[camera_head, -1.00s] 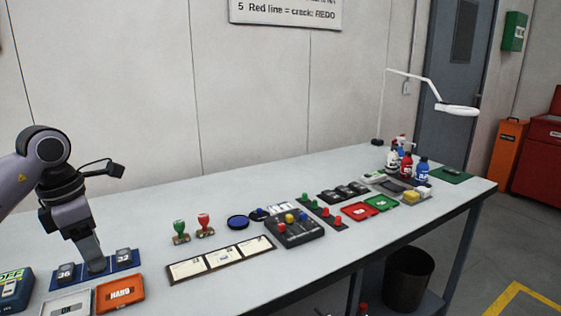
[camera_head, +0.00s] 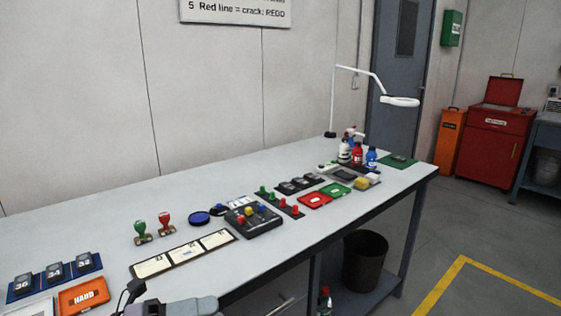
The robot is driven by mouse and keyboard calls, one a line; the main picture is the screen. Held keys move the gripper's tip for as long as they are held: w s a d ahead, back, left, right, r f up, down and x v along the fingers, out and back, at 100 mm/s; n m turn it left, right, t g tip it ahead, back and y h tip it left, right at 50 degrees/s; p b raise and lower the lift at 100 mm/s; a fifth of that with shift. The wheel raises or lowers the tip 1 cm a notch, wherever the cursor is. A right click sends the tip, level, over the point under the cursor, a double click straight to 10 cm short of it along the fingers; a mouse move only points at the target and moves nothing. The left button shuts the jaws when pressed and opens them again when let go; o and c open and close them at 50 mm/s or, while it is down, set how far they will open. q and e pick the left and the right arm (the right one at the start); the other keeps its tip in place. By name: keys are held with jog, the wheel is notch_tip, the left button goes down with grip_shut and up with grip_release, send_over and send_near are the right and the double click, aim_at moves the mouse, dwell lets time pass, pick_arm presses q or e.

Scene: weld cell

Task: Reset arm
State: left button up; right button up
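A grey and black gripper, apparently my left one (camera_head: 208,304), shows at the bottom edge, with its black bracket in front of the orange HARD tray. It points right, and most of its arm is cut off. I cannot tell whether its fingers are open or shut. The blue rack (camera_head: 12,295) at the left of the bench holds three dark blocks: 36 (camera_head: 24,282), 34 (camera_head: 54,270) and 33 (camera_head: 84,262). No gripper touches the rack. My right gripper is not in view.
The orange HARD tray (camera_head: 82,297) lies near the bench's front edge. Two stamps (camera_head: 152,230), a card strip (camera_head: 185,253), a dark button box (camera_head: 253,221) and bottles (camera_head: 357,155) stand along the bench. A lamp (camera_head: 400,101) overhangs the back right. The bench's rear left is clear.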

pick_arm(q)
jog(key=s+a+f+n+t+y, duration=0.1)
jog(key=a+f+n+t+y, duration=0.35)
jog(key=n, duration=0.75)
jog(key=a+f+n+t+y, duration=0.1)
jog(key=f+n+t+y, duration=0.65)
jog(key=n, duration=0.55)
jog(key=s+a+f+n+g+y, duration=0.2)
jog(key=s+f+n+g+y, duration=0.2)
jog(key=s+f+n, duration=0.5)
jog(key=s+f+g, duration=0.2)
jog(key=s+f, duration=0.2)
jog(key=f, duration=0.1)
jog(key=shift+a+f+p, duration=0.2)
jog(key=shift+f+p, duration=0.1)
